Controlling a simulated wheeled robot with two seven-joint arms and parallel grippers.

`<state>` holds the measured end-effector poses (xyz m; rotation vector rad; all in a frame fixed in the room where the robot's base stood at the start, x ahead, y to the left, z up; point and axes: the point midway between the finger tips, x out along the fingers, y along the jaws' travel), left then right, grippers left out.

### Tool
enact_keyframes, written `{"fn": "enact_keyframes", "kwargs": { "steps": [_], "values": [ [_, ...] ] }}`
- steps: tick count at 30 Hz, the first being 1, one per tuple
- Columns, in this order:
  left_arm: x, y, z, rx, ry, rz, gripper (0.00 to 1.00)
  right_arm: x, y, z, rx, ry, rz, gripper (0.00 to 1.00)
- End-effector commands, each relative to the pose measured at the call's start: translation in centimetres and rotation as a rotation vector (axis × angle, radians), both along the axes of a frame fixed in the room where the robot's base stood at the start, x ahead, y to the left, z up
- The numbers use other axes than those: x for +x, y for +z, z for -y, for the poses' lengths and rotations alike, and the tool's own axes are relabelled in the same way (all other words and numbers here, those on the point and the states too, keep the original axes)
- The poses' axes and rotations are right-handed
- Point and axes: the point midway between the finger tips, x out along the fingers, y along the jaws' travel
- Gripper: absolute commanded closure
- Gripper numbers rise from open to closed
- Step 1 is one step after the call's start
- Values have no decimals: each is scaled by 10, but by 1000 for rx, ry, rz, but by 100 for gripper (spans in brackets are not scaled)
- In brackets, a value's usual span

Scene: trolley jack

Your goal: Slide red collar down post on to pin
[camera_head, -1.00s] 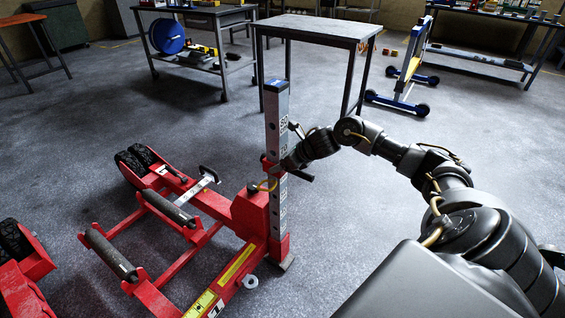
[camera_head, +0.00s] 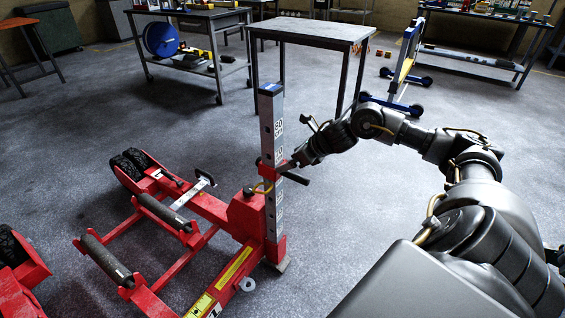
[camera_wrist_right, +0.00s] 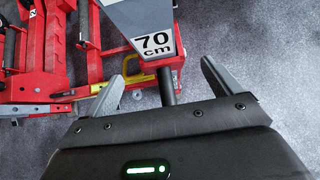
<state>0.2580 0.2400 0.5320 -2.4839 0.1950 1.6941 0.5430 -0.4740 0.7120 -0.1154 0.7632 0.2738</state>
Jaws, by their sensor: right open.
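The post (camera_head: 278,125) is a grey upright with height labels, rising from the red jack frame. The red collar (camera_head: 268,171) is around it partway up, with a black handle (camera_head: 296,178) sticking out to the right. My right gripper (camera_head: 289,168) is beside the post at the collar's handle. In the right wrist view its open fingers (camera_wrist_right: 165,80) lie either side of the black handle (camera_wrist_right: 168,88), with gaps on both sides. The collar (camera_wrist_right: 165,64) shows just below the "70 cm" label. A yellow loop (camera_head: 264,188) sits below the collar; I cannot tell whether it is the pin's grip. My left gripper is out of view.
The red frame (camera_head: 190,238) with rollers and black wheels spreads over the floor at left. A grey-topped table (camera_head: 310,30) stands behind the post. A trolley with a blue reel (camera_head: 161,39) is at back left.

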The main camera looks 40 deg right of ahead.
Motion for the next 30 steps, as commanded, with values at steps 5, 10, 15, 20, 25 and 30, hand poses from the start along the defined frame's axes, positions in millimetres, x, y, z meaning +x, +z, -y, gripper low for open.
{"fn": "enact_keyframes", "kwargs": {
  "steps": [5, 10, 15, 20, 25, 30],
  "values": [
    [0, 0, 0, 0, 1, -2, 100, -17, 16, 6, -3, 0, -1, 9],
    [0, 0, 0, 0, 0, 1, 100, -23, 22, 6, 0, 0, -1, 9],
    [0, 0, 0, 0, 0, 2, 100, -23, 23, 6, 1, 1, 0, 9],
    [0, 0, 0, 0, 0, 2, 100, -23, 23, 6, 1, 1, 1, 9],
    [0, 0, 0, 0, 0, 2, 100, -22, 23, 6, 1, 1, 1, 9],
    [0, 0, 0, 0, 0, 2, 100, -22, 23, 6, 1, 1, 1, 9]
  ]
}}
